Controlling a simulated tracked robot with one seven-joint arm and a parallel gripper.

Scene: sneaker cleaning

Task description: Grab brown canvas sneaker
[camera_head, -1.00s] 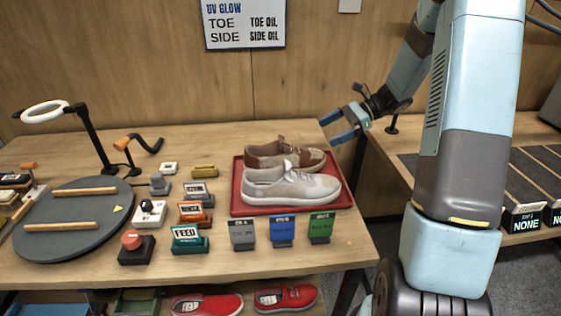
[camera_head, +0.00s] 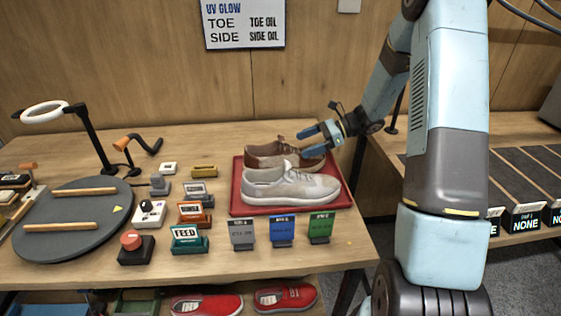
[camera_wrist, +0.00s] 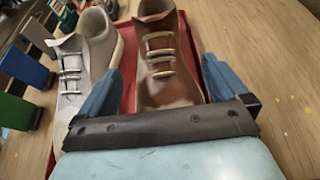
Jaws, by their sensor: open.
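The brown canvas sneaker (camera_head: 262,153) lies at the back of the red tray (camera_head: 238,197), behind a light grey sneaker (camera_head: 290,187). My gripper (camera_head: 308,142) is open with its blue fingers at the right end of the brown sneaker. In the wrist view, the brown sneaker (camera_wrist: 165,60) lies between the two open fingers (camera_wrist: 165,95), with its laces toward the camera. The grey sneaker (camera_wrist: 75,75) is just left of the left finger. Whether a finger touches the brown sneaker cannot be told.
Grey, blue and green small signs (camera_head: 282,231) stand in front of the tray. A round dark turntable (camera_head: 75,205) with two wooden bars is at the left. Red shoes (camera_head: 285,298) sit on the shelf below. Bare tabletop lies right of the tray.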

